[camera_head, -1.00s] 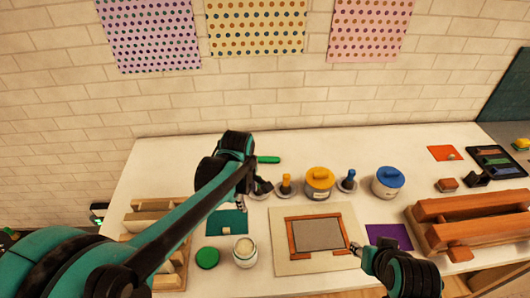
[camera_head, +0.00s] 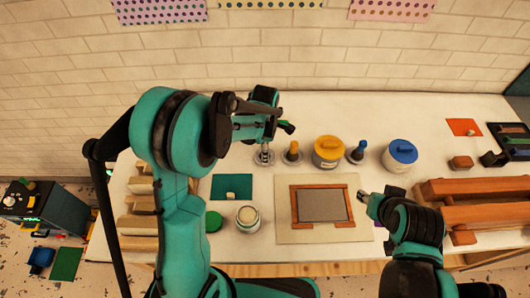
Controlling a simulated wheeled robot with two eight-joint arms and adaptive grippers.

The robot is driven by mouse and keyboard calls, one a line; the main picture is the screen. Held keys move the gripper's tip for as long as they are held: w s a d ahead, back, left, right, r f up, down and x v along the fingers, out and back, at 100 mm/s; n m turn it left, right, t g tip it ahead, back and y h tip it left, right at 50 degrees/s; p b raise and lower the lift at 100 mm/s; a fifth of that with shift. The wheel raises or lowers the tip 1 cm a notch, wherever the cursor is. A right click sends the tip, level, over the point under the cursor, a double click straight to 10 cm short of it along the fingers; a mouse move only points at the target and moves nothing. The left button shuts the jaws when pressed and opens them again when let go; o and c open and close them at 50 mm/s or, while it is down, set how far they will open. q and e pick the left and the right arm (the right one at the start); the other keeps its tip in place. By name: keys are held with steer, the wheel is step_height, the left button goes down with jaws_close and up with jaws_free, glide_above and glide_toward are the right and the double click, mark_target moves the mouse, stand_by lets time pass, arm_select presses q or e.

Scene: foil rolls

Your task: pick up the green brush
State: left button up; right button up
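The green brush (camera_head: 288,127) shows only as a short dark-green piece sticking out to the right from behind my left gripper's wrist; the rest is hidden. My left gripper (camera_head: 265,152) points down over a round metal stand (camera_head: 263,159) at the left end of the row of brushes. Its fingers are small and partly covered, so I cannot tell whether they are shut on the brush. My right gripper (camera_head: 365,197) is at the right edge of the framed board, apart from the brushes; its opening is unclear.
A yellow brush (camera_head: 293,149) and a blue brush (camera_head: 359,150) stand upright beside yellow-lidded (camera_head: 329,149) and blue-lidded (camera_head: 401,153) pots. A framed board (camera_head: 321,226), an open jar (camera_head: 248,219) and a teal sheet (camera_head: 232,180) lie in front. Wooden blocks (camera_head: 480,190) fill the right.

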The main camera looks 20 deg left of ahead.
arm_select(q)
steer(key=shift+s, duration=0.1)
steer(key=c, duration=1.3)
steer(key=shift+o, duration=0.2)
step_height(320, 180, up, 5)
steer(key=shift+f+p, duration=0.2)
steer(key=shift+p, duration=0.6)
steer(key=s+d+r+p, duration=0.1)
steer(key=d+r, duration=0.5)
steer(key=d, duration=0.5)
steer(key=shift+s+d+r+p, duration=0.15)
steer(key=shift+s+d+p, duration=0.1)
steer(key=shift+s+p, duration=0.15)
